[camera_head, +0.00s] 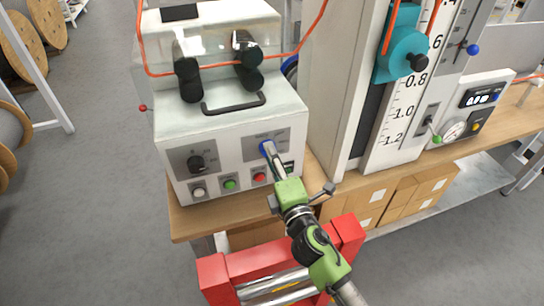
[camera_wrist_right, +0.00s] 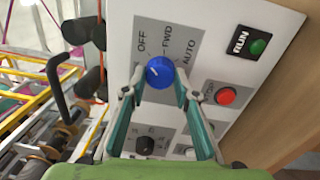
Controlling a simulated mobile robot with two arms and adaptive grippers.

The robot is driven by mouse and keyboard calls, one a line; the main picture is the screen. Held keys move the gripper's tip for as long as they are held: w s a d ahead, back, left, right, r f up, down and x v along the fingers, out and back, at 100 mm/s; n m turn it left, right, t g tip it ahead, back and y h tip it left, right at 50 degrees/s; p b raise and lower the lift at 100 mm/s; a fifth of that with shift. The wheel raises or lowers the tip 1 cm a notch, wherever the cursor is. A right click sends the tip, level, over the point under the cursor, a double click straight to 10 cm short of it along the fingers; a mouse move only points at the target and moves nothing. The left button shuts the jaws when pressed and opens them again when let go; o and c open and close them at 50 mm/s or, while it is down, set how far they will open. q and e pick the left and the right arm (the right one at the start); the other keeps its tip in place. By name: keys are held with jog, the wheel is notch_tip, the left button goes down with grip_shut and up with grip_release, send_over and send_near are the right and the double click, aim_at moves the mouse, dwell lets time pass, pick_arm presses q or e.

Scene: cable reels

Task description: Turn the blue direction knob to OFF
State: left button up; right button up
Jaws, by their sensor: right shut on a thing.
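The blue direction knob (camera_head: 266,147) is on the front panel of the white machine (camera_head: 225,125), at the upper right of that panel. In the right wrist view, the blue knob (camera_wrist_right: 159,71) has a small pale mark, and the labels OFF, FWD and AUTO fan out around it. I cannot tell for sure which label the mark points to. My right gripper (camera_head: 270,151) reaches the panel from the front. In its wrist view the right gripper's fingertips (camera_wrist_right: 158,83) are on either side of the knob and shut on it. My left gripper is not in view.
A black knob (camera_head: 197,163) sits left on the same panel. Below are white (camera_head: 199,192), green (camera_head: 230,184) and red (camera_head: 260,177) buttons, the red one close to my gripper. A tall scale column (camera_head: 400,100) stands right on the wooden bench (camera_head: 215,212).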

jog(key=o, duration=1.1)
jog(key=shift+s, duration=0.1)
jog(key=v, duration=1.2)
jog(key=shift+f, duration=0.1)
